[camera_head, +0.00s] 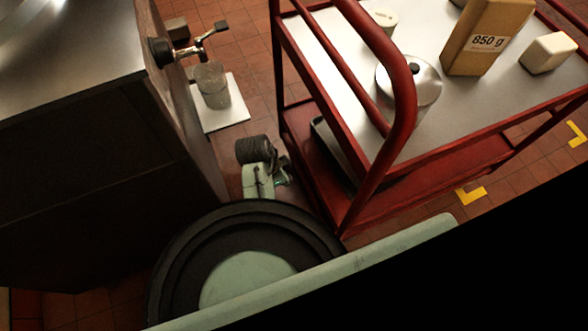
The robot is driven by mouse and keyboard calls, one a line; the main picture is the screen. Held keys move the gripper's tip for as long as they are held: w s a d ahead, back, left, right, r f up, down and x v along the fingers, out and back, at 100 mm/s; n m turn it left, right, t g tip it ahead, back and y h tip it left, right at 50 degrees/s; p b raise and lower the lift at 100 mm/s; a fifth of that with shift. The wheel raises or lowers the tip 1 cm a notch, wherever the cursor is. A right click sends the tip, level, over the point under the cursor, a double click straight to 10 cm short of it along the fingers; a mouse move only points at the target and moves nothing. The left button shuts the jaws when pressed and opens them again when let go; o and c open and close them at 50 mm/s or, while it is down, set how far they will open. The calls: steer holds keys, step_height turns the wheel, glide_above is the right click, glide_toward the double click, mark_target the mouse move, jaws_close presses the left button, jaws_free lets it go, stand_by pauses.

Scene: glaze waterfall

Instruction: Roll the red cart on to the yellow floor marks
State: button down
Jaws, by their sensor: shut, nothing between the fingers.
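The red cart (404,110) fills the upper right, with a looped push handle at its near left end and a red lower shelf (400,198). Two yellow L-shaped floor marks show on the tiles: one (471,195) close to the lower shelf's near edge, the other (577,135) farther right. Both lie outside the cart's visible outline. My gripper (283,171) is small and partly hidden, low beside the cart's left posts. It looks shut and empty; I cannot tell whether it touches the cart.
On the cart's grey top stand a metal canister (410,85), a box marked 850 g (488,35), a cream block (548,53) and a small white jar (384,19). A dark cabinet (100,170) stands left. A glass jar (211,86) stands on a white scale-like plate (222,117).

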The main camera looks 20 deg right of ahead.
steer(key=d+f, duration=0.6)
steer(key=f, duration=0.3)
steer(key=shift+d, duration=0.4)
